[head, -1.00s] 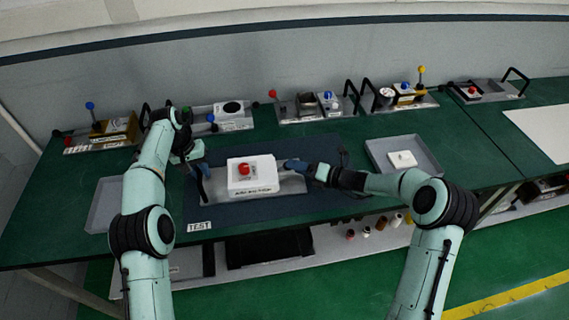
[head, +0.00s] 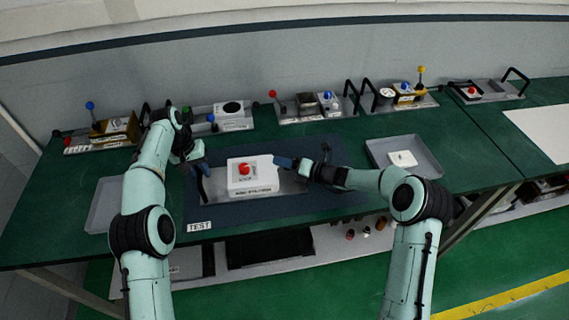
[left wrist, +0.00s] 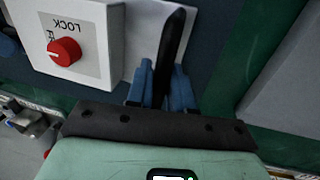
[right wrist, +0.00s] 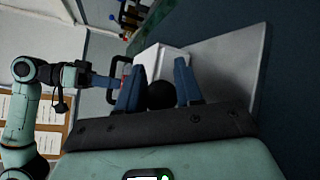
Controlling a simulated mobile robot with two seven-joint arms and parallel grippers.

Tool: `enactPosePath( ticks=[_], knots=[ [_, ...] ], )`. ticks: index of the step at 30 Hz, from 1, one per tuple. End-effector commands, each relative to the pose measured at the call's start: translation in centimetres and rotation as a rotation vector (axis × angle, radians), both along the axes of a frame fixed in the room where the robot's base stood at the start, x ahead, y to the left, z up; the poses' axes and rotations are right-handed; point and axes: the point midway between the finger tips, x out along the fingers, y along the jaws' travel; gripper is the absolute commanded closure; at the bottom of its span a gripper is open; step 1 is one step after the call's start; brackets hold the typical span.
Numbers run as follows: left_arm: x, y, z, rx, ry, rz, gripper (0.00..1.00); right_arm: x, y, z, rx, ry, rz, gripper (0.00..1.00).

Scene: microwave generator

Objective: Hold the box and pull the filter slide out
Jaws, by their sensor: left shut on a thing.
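The white box (head: 262,181) with a red knob (head: 244,169) stands on a metal plate (head: 292,185). The box also shows in the left wrist view (left wrist: 92,20), where its top reads LOCK. My left gripper (left wrist: 166,85) is shut on the black handle (left wrist: 175,40) at the plate's left end. My right gripper (right wrist: 157,80) is at the box's right side, its fingers apart on either side of a round black knob (right wrist: 161,95). Whether they touch this knob is unclear. The box's right face (right wrist: 165,58) shows beyond the fingers. No slide plate can be made out.
The plate lies on a dark blue mat (head: 225,212) on the green bench. A grey tray (head: 425,160) with a small white part is on the right, an empty tray (head: 102,205) on the left. Several fixtures with handles and coloured knobs line the back.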

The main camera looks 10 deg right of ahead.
Motion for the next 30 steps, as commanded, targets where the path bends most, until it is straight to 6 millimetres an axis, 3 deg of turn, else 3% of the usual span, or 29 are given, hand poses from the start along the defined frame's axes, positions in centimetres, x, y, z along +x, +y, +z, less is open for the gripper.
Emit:
enactPosePath(
  ticks=[5, 12, 16, 21, 29, 30],
  knots=[
    [-0.1, 0.1, -0.6, 0.004, 0.010, 0.000, 1.00, 0.0, -2.5, -0.2, -0.002, -0.001, -0.009, 1.00],
    [-0.1, 0.2, -0.6, 0.005, 0.010, 0.001, 1.00, -0.2, -9.4, -0.2, -0.005, -0.001, -0.012, 1.00],
    [-0.1, 0.2, -0.6, 0.005, 0.010, 0.001, 1.00, -0.4, -12.1, -0.2, -0.005, 0.001, -0.012, 1.00],
    [-0.2, 0.2, -0.6, 0.006, 0.010, 0.001, 1.00, -0.5, -13.3, -0.2, -0.004, 0.002, -0.009, 1.00],
    [-0.1, 0.3, -0.6, 0.008, 0.010, 0.002, 1.00, -0.5, -13.5, -0.2, -0.007, 0.003, -0.011, 1.00],
    [-0.1, 0.4, -0.6, 0.009, 0.010, 0.002, 1.00, -0.5, -13.5, -0.2, -0.007, 0.003, -0.011, 0.56]
  ],
)
